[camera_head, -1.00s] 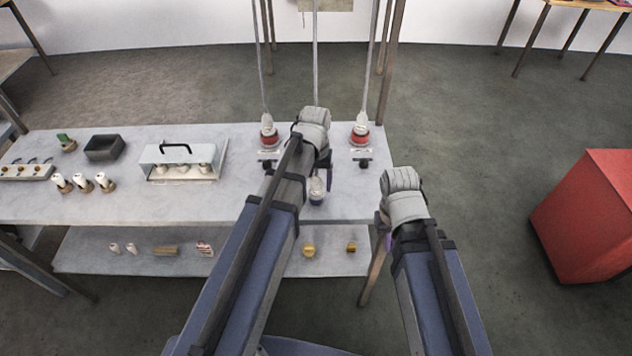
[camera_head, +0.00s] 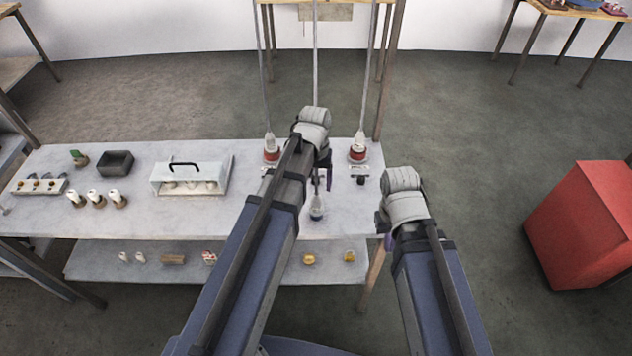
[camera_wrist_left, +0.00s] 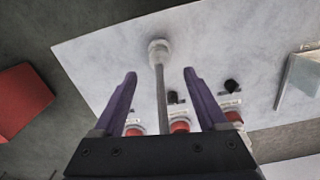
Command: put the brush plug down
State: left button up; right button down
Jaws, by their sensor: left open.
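A slim rod or cord with a pale lower end and dark bluish foot, which I take for the brush plug (camera_head: 317,208), stands on the table near its front edge. In the left wrist view, its pale end (camera_wrist_left: 158,51) shows against the table top, with the rod running back between my fingers. My left gripper (camera_head: 326,180) is above and behind it in the head view. In the left wrist view, its two purple fingers (camera_wrist_left: 160,76) are spread on either side of the rod, apparently clear of it. My right gripper (camera_head: 387,238) is right of the table; its fingers are mostly hidden.
Red-based plugs on cords, left (camera_head: 271,150) and right (camera_head: 358,149), stand at the table's back. A white handled case (camera_head: 192,188), a dark tray (camera_head: 115,163) and several white-topped pieces (camera_head: 96,197) are to the left. A red box (camera_head: 575,225) stands at right.

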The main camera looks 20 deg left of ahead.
pick_arm(q)
notch_tip(320, 180, up, 4)
jog(key=p, duration=0.2)
jog(key=shift+p, duration=0.4)
jog(key=s+d+m+y, duration=0.1)
jog(key=s+d+m, duration=0.4)
jog(key=s+d, duration=0.5)
jog(key=s, duration=0.4)
jog(key=shift+s+d, duration=0.15)
jog(key=shift+d, duration=0.15)
pick_arm(e)
notch_tip(320, 180, up, 4)
jog(key=shift+f, duration=0.1)
